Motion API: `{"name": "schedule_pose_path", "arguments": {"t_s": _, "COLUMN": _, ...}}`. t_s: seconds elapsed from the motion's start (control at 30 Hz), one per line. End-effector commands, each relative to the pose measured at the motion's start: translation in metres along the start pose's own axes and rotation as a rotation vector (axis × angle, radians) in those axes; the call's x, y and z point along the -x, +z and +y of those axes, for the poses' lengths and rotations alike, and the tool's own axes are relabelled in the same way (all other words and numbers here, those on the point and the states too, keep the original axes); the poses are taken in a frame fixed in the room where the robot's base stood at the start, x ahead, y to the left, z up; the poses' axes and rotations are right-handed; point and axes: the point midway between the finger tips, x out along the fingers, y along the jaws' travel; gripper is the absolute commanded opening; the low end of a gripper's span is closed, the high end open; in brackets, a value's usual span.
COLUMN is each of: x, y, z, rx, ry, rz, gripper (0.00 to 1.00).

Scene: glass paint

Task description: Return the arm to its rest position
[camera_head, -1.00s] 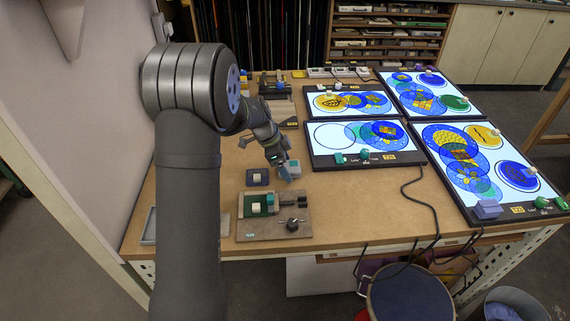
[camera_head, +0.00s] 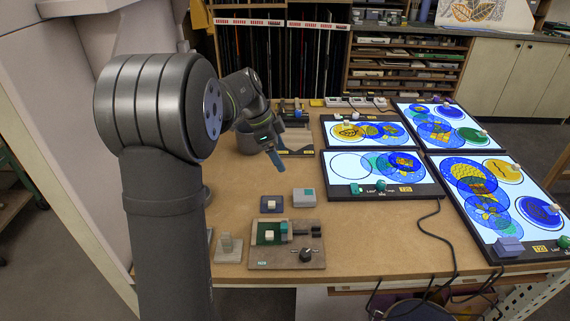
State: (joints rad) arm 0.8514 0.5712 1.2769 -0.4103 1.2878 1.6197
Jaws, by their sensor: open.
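My arm rises at the left of the view and bends toward the table. My gripper (camera_head: 275,160) hangs in the air over the left-middle of the workbench (camera_head: 330,225). It points down with its jaws open, and I see nothing between them. A grey block with a teal part (camera_head: 304,198) and a dark blue pad with a white cube (camera_head: 271,204) sit on the bench below it, apart from the gripper.
A board with a green plate and a black knob (camera_head: 287,245) lies at the near edge. Lit panels (camera_head: 372,175) with coloured glass circles fill the right side. A cable (camera_head: 441,225) runs off the front edge. Bare bench lies between the blocks and the panels.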

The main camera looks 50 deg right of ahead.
Motion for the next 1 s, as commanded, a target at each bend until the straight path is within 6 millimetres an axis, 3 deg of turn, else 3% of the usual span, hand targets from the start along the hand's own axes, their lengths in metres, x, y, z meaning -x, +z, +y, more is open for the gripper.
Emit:
{"name": "schedule_pose_path", "arguments": {"t_s": 0.27, "x": 0.007, "y": 0.000, "z": 0.000, "rx": 0.000, "ry": 0.000, "rz": 0.000, "gripper": 0.79}}
{"name": "schedule_pose_path", "arguments": {"t_s": 0.57, "x": 0.000, "y": 0.000, "z": 0.000, "rx": 0.000, "ry": 0.002, "rz": 0.000, "gripper": 0.79}}
{"name": "schedule_pose_path", "arguments": {"t_s": 0.67, "x": -0.013, "y": 0.000, "z": 0.000, "rx": 0.000, "ry": 0.003, "rz": 0.000, "gripper": 0.79}}
{"name": "schedule_pose_path", "arguments": {"t_s": 1.0, "x": -0.079, "y": 0.000, "z": 0.001, "rx": 0.000, "ry": 0.004, "rz": -0.001, "gripper": 0.79}}
